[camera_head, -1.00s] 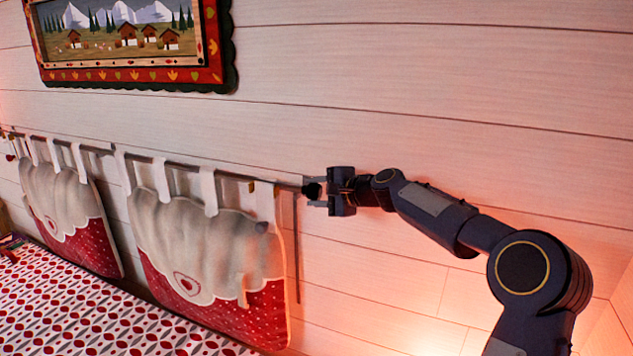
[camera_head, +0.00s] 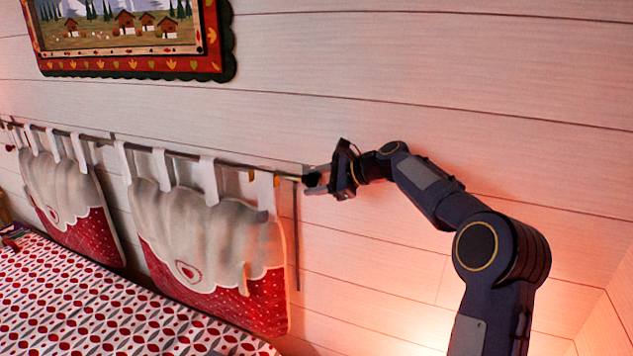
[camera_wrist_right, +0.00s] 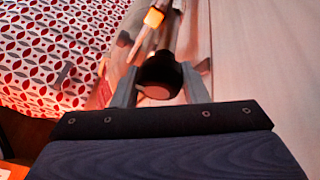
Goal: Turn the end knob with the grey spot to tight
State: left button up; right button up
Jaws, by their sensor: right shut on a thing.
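The dark round end knob (camera_head: 314,180) sits at the right end of the thin curtain-style rod (camera_head: 237,166) on the wall. My right gripper (camera_head: 318,181) is shut on this knob, coming in from the right. In the right wrist view the knob (camera_wrist_right: 160,78) lies between the two grey fingers, with its dull reddish-grey round end facing me. I cannot tell for sure whether that is the grey spot, and I see no tight mark. My left gripper is not in view.
Padded red and cream hangings (camera_head: 212,240) hang by loops from the rod. A patterned red and white cover (camera_head: 90,300) lies below. A framed picture (camera_head: 130,66) hangs above on the white plank wall.

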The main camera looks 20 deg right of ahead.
aim_at(320, 181)
dwell(0.4)
jog(key=o, duration=1)
jog(key=b+v, duration=0.2)
jog(key=v, duration=0.4)
jog(key=shift+s+d, duration=0.2)
jog(key=shift+s, duration=0.05)
jog(key=shift+s+d+r, duration=0.25)
jog(key=shift+s+r, duration=0.1)
